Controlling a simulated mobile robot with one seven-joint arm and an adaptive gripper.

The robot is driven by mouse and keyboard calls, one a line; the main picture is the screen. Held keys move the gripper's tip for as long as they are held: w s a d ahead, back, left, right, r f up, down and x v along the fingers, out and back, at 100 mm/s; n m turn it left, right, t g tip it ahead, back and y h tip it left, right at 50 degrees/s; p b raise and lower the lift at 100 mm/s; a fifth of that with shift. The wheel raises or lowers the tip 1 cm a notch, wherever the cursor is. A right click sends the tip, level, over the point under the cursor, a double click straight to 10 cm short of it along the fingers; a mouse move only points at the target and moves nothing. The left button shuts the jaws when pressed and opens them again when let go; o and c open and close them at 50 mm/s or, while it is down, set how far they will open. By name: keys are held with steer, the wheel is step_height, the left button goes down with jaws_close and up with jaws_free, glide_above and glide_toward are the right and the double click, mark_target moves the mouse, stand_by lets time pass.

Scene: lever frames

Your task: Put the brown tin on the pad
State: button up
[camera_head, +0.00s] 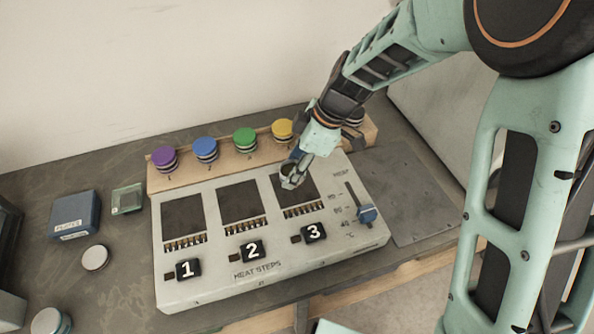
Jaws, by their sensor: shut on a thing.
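My gripper (292,178) is shut on a small tin (287,171) over the dark square pad (302,191) above the button marked 3. The fingers hide most of this tin, and I cannot clearly tell its colour or whether it touches the pad. Two more dark pads, above button 1 (182,217) and button 2 (238,202), are bare. I see no tin that is clearly brown elsewhere.
A wooden rack behind the panel holds purple (163,157), blue (205,149), green (244,138) and yellow (282,129) tins. A blue slider (367,214) stands right of the pads. A blue box (75,214) and round lid (95,258) lie left.

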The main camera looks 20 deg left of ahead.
steer(key=shift+w+f, duration=0.2)
steer(key=shift+f, duration=0.15)
steer(key=shift+w+f+b, duration=0.2)
steer(key=shift+f+b, duration=0.2)
steer(key=shift+f, duration=1.2)
steer(key=shift+f, duration=0.15)
steer(key=o, duration=1.3)
steer(key=shift+d+r, duration=0.15)
steer(key=shift+r, duration=0.4)
steer(key=v, duration=1.1)
